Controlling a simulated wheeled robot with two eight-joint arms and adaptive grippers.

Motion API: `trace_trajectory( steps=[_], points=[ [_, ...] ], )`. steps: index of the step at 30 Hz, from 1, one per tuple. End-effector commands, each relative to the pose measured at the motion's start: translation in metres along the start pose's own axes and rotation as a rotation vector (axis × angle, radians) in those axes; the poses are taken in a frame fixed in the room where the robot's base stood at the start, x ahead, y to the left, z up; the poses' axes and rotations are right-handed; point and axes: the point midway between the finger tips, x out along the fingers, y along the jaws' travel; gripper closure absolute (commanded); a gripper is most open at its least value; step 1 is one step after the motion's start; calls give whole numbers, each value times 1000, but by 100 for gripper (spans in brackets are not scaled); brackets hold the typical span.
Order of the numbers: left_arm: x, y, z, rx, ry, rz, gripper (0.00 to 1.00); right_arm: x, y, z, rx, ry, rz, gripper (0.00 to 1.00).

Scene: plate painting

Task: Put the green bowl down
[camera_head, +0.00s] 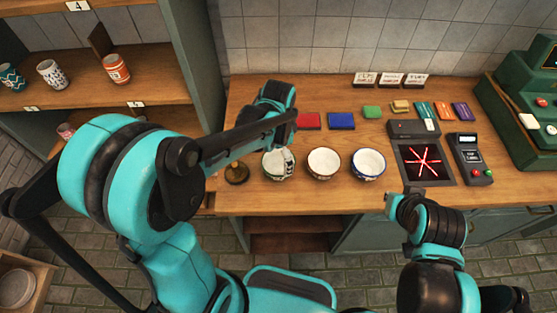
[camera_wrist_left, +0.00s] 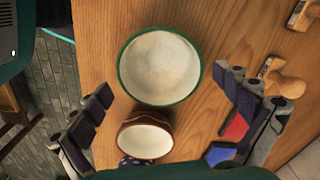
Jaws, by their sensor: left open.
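The green bowl (camera_head: 269,172) stands upright on the wooden counter, leftmost of three bowls in a row. In the left wrist view the green-rimmed bowl (camera_wrist_left: 160,66) is seen from above, pale inside and empty. My left gripper (camera_wrist_left: 166,84) is open, its fingers spread on either side of the bowl with gaps showing, not gripping it.
A brown bowl (camera_head: 323,163) and a blue-rimmed bowl (camera_head: 368,164) stand to the right. Red (camera_head: 309,121) and blue (camera_head: 341,121) blocks lie behind. A dark screen (camera_head: 426,165) is farther right.

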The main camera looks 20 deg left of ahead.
Motion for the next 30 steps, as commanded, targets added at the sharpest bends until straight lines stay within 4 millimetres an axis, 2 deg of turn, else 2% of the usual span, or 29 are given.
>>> trace_trajectory(
  steps=[1, 6, 14, 17, 24, 30],
  points=[
    [-16, 0, 0, 0, 0, 0, 0, -6, 0, -5, 0, 0, 0, 100],
    [-49, 0, 0, 0, 0, 0, 0, -15, 0, -10, 0, 0, 0, 100],
    [-74, 1, 3, -16, 8, -8, 0, -19, 0, -13, 0, 0, 0, 100],
    [-83, 6, 13, -84, 43, -40, 0, -19, 0, -13, 0, 0, 0, 100],
    [-111, 28, 59, -446, 257, -182, 0, -18, 0, -13, 0, 0, 0, 100],
    [-116, 44, 88, -720, 459, -255, 0, -18, 0, -13, 0, 0, 0, 100]
  ],
)
